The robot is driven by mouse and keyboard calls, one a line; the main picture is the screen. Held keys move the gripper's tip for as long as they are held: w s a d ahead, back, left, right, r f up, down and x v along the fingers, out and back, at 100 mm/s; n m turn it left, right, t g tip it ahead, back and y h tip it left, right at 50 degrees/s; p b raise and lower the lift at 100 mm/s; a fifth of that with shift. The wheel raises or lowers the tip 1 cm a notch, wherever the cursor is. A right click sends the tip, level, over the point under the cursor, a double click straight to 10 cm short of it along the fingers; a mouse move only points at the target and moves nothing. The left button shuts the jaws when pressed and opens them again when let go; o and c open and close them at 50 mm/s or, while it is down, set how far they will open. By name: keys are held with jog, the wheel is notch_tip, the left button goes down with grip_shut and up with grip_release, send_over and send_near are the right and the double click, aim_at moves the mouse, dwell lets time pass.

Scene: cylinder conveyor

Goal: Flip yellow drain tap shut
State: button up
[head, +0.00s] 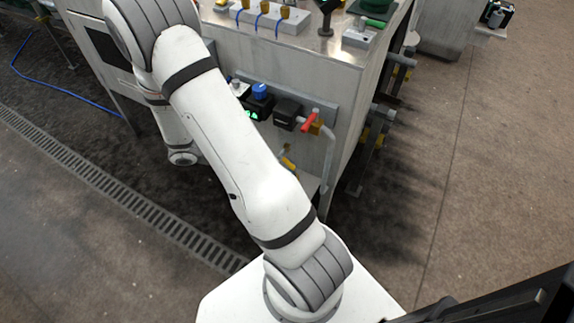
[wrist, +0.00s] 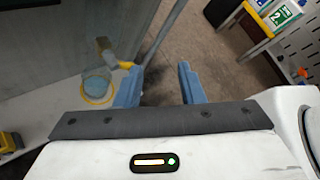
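The yellow drain tap shows in the wrist view as a brass-coloured body with a bright yellow lever end (wrist: 126,65), left of my gripper. In the head view a small yellow part, likely the same tap (head: 288,162), shows low on the machine's side, partly covered by my arm. My gripper (wrist: 160,86) has two blue fingers standing apart with nothing between them. The left finger's tip is close to the lever end; I cannot tell whether they touch. My gripper is hidden in the head view.
A clear bowl with a yellow ring (wrist: 97,86) sits below the tap. A grey pipe (wrist: 163,36) runs beside it. In the head view a red-handled valve (head: 309,121) and a blue knob (head: 260,92) sit above. A yellow-framed stand (wrist: 262,22) is at upper right.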

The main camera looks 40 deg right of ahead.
aim_at(289, 162)
notch_tip(289, 162, down, 10)
jog(key=w+d+n+t+h+b, duration=0.2)
jog(key=n+h, duration=0.1)
jog(key=n, duration=0.4)
jog(key=x, duration=0.7)
jog(key=shift+s+d, duration=0.3)
jog(key=shift+s, duration=0.1)
grip_shut()
